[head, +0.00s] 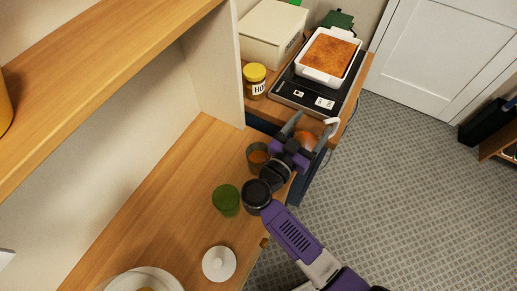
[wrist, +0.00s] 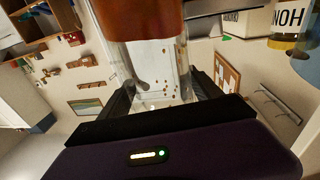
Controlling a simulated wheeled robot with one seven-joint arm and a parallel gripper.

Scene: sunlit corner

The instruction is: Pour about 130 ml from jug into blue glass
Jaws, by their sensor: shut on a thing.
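My gripper (head: 307,133) is shut on the jug (head: 308,143), beyond the table's right edge in the head view. The jug is clear with orange-brown liquid. In the wrist view the jug (wrist: 150,65) fills the space between my fingers, with liquid in the upper part of the picture and drops on its wall. Its exact tilt is unclear. A greyish glass (head: 257,156) with some orange-brown contents stands left of my gripper; I cannot tell whether it is blue. A green glass (head: 226,200) stands nearer. No stream of liquid is visible.
A yellow-lidded jar (head: 255,80), a pale box (head: 270,34) and a baking dish (head: 309,75) on a black hotplate (head: 290,94) are at the back. A white lidded item (head: 219,263) stands near the front. The wooden tabletop (head: 165,205) is clear at the left.

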